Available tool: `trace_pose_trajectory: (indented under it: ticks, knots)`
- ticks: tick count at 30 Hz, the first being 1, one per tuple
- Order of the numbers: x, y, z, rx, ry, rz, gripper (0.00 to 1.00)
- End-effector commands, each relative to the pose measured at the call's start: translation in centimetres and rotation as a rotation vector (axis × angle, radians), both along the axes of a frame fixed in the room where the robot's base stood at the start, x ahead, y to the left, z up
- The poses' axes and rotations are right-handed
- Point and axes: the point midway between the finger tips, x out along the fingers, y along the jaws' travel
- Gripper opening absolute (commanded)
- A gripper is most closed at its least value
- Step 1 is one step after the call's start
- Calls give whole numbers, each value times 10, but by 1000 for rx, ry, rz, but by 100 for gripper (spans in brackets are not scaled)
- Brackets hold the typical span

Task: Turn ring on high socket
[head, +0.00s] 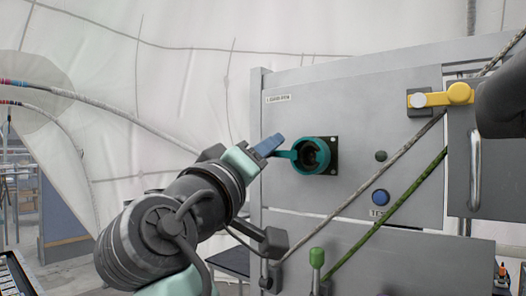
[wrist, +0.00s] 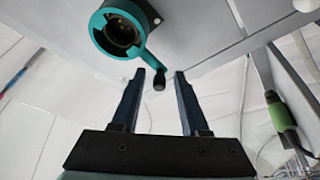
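The high socket (head: 313,156) is a round dark connector on a square black plate on the grey panel. A teal ring (head: 328,165) with a lever (head: 285,154) sits around it; the lever points left in the head view. In the wrist view the ring (wrist: 98,27) is at the upper left, and its arm ends in a dark knob (wrist: 159,80). My gripper (wrist: 161,73) is open, with a blue finger on each side of the knob in the picture. I cannot tell how deep the knob lies between them. In the head view my gripper (head: 272,144) is beside the lever's end.
The panel has a blue button (head: 380,197), a small dark knob (head: 381,156) and a yellow lever (head: 441,97) at upper right. Grey and green cables cross the panel's front. A green-tipped connector (head: 317,258) stands below the socket. White tent wall lies to the left.

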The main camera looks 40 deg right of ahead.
Motion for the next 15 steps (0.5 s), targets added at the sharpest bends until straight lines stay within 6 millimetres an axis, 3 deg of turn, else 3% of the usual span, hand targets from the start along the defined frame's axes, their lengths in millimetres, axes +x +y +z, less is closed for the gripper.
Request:
trace_pose_trajectory:
  ticks: [1,7,15]
  knots:
    - [0,0,0,0,0,0,33]
    - [0,0,0,0,-1,-1,0]
    - [-1,0,0,1,-4,-1,0]
